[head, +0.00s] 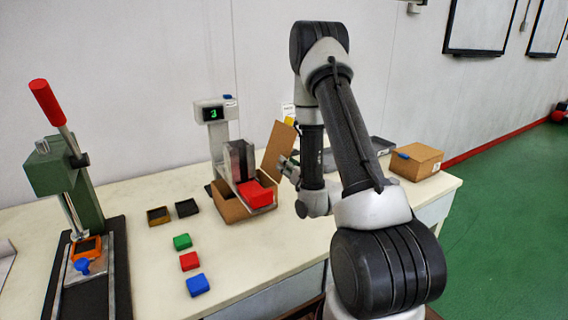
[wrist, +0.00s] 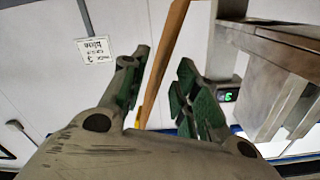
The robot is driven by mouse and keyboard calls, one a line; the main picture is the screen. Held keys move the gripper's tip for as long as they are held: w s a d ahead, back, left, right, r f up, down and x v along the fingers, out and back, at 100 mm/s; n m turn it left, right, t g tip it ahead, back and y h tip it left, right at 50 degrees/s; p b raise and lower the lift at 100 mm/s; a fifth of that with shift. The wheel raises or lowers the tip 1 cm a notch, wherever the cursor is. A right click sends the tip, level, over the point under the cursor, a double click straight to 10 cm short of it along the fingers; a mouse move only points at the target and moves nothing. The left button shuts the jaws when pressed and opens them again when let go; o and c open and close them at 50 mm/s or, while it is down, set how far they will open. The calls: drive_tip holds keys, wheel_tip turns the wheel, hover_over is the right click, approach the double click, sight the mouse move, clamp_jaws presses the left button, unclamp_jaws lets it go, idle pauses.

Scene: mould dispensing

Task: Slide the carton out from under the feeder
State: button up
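The open brown carton (head: 232,211) stands on the table under the feeder (head: 217,135), its tall flap (head: 276,150) raised on the right. A red block (head: 256,194) shows at the low end of the feeder, over the carton; the carton's inside is mostly hidden. My gripper (head: 289,168) is beside the flap's right side, partly hidden by my arm. In the wrist view my gripper (wrist: 163,66) is open, its green-padded fingers on either side of the flap's brown edge (wrist: 164,62). Gaps show between flap and pads.
A closed carton (head: 417,162) with a blue item on top stands at the right end. Green, red and blue blocks (head: 189,261) line the front; two small dark trays (head: 187,208) lie left of the carton. A green lever press (head: 62,180) stands far left.

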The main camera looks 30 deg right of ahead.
sight(276, 155)
drive_tip(key=shift+w, duration=0.15)
drive_tip(key=shift+w+a, duration=0.15)
drive_tip(key=shift+w, duration=3.75)
clamp_jaws()
